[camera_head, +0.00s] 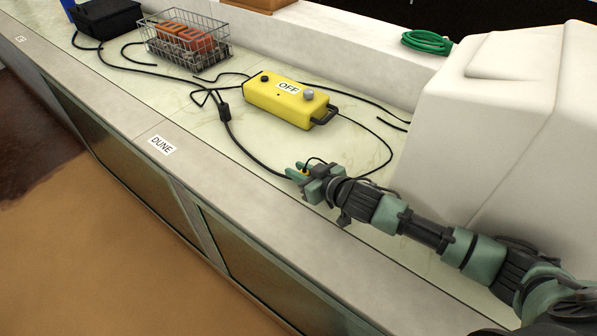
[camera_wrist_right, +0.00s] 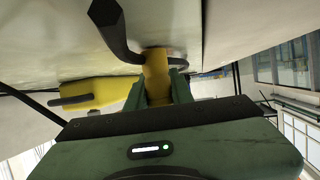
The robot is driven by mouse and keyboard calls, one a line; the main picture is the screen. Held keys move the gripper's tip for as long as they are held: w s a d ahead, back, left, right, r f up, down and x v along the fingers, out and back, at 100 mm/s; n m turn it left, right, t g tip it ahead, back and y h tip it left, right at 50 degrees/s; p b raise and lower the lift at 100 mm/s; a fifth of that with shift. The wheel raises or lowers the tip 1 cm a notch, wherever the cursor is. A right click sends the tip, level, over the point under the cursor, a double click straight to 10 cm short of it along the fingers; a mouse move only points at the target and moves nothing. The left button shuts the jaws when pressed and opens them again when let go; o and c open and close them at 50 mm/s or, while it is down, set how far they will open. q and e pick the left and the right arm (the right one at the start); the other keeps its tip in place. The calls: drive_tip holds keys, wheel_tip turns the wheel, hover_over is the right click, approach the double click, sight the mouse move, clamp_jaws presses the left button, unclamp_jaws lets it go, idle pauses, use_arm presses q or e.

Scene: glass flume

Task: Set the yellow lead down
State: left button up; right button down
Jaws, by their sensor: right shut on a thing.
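My right gripper (camera_head: 298,172) is shut on the yellow end of the lead, at the near side of the pale green bench top. In the right wrist view the yellow lead (camera_wrist_right: 157,72) sits between the two fingers of the right gripper (camera_wrist_right: 160,88), with a thick black cable curving by it. In the head view the fingers mostly hide the yellow end. I cannot tell whether it touches the surface. My left gripper is not in view.
A yellow control box (camera_head: 288,101) marked OFF lies behind the gripper, with black cables around it. A wire basket (camera_head: 185,42) with orange blocks and a black box (camera_head: 106,18) stand farther left. A big white block (camera_head: 520,110) is at right. A DUNE label (camera_head: 161,145) marks the front ledge.

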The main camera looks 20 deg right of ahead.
drive_tip(key=shift+f, duration=0.2)
drive_tip(key=c, duration=1.2)
unclamp_jaws()
drive_tip(key=shift+c, duration=0.2)
drive_tip(key=shift+r, duration=0.3)
drive_tip(key=v, duration=1.2)
